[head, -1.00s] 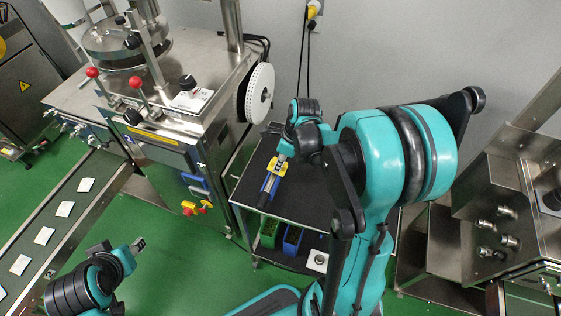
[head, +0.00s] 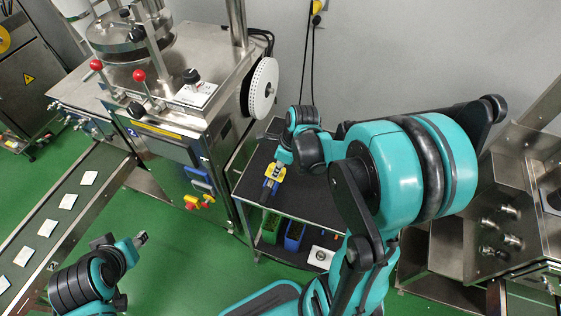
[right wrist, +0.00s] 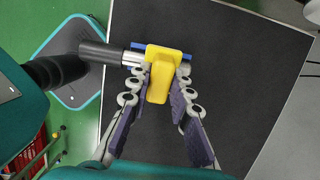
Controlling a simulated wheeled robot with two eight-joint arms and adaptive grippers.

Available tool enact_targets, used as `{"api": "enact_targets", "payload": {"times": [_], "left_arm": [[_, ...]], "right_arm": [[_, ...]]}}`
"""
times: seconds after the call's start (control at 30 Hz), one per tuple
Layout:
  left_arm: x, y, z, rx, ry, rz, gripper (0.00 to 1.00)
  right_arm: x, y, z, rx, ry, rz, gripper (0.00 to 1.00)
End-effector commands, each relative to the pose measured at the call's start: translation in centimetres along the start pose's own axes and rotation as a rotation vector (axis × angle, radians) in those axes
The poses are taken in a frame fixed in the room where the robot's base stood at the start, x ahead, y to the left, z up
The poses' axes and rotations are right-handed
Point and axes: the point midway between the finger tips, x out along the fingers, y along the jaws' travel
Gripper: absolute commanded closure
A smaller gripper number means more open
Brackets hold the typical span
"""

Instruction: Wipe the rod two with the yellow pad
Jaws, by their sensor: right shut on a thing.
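The yellow pad (right wrist: 160,72) is a small yellow block with a wider top. It is between the fingertips of my right gripper (right wrist: 158,78), which is shut on it. It also shows in the head view (head: 275,171), over the left part of the black-topped cart. A blue piece (right wrist: 194,57) shows behind the pad. A dark cylinder with a metal end (right wrist: 108,54) lies left of the pad. Two red-knobbed rods (head: 138,76) stand on the machine. I cannot tell which thing is rod two. My left gripper (head: 141,239) is low at left; its opening is unclear.
The steel machine (head: 215,65) stands at left behind the cart. A conveyor (head: 75,185) carries several white packets. Steel equipment (head: 510,190) stands at right.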

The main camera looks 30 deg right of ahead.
Motion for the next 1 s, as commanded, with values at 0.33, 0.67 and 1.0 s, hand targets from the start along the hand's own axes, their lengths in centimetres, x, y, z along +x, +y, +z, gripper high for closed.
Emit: {"api": "enact_targets", "payload": {"times": [0.33, 0.67, 1.0], "left_arm": [[0.5, 0.0, 0.3, 0.000, 0.000, 0.000, 0.60], [1.0, 0.0, 0.7, 0.000, 0.000, 0.000, 0.60], [1.0, 0.0, 0.7, 0.000, 0.000, 0.000, 0.60]], "right_arm": [[0.4, -0.8, 0.0, 0.002, 0.000, -0.001, 1.00], [0.7, -3.8, 0.0, 0.002, 0.000, -0.003, 1.00], [0.7, -4.1, -0.1, 0.001, 0.001, -0.003, 1.00]]}}
